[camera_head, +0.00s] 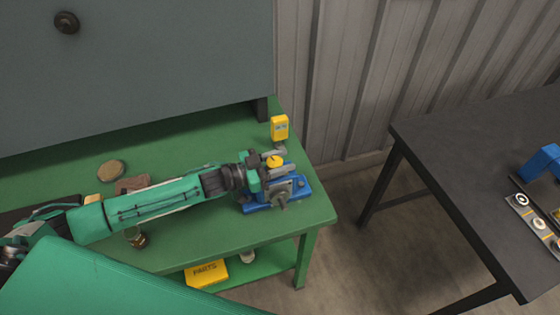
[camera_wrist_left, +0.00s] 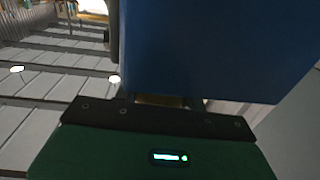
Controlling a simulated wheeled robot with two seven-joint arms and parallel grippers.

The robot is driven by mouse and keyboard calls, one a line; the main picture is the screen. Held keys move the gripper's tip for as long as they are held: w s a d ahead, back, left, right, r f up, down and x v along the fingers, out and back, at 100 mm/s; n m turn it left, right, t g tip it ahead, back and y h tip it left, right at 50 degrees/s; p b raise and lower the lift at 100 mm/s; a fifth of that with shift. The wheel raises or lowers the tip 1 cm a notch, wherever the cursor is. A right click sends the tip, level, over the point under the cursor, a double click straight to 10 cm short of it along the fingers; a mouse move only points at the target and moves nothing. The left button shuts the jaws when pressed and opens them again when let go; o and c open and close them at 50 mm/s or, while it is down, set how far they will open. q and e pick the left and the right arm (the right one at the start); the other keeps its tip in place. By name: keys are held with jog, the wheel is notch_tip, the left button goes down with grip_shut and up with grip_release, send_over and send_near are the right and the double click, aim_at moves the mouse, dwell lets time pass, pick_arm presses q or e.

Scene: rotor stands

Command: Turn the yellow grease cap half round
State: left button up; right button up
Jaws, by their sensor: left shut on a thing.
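The yellow grease cap (camera_head: 274,162) is on the blue rotor stand (camera_head: 304,189), near the right end of the green bench. My left gripper (camera_head: 286,160) reaches in from the left over the stand, one grey finger on either side of the cap, and is shut on it. In the left wrist view a large blue surface (camera_wrist_left: 215,45), which looks like part of the stand, fills the upper right close to the gripper. The cap and fingertips cannot be made out there. My right gripper is not in view.
A small yellow device (camera_head: 279,127) stands behind the stand. A round tan disc (camera_head: 111,170) and a brown block (camera_head: 132,185) lie on the green bench (camera_head: 215,140). A yellow parts box (camera_head: 206,272) is below. A dark table (camera_head: 450,150) stands right, across a floor gap.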

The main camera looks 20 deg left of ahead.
pick_arm(q)
jog(key=shift+s+d+m+g+h+b, duration=0.1)
jog(key=shift+m+g+h+b, duration=0.2)
jog(key=shift+m+g+h, duration=0.8)
jog(key=shift+s+m+g+h+b, duration=0.1)
jog(key=shift+m+g+h+b, duration=0.2)
jog(key=shift+m+g, duration=0.85)
jog(key=shift+n+g, duration=0.35)
jog(key=o, duration=1)
jog(key=shift+s+a+f, duration=0.1)
jog(key=shift+s+a, duration=0.05)
jog(key=shift+a, duration=0.2)
jog(key=shift+b+v, duration=2.05)
jog(key=shift+v, duration=3.55)
jog(key=shift+s, duration=0.1)
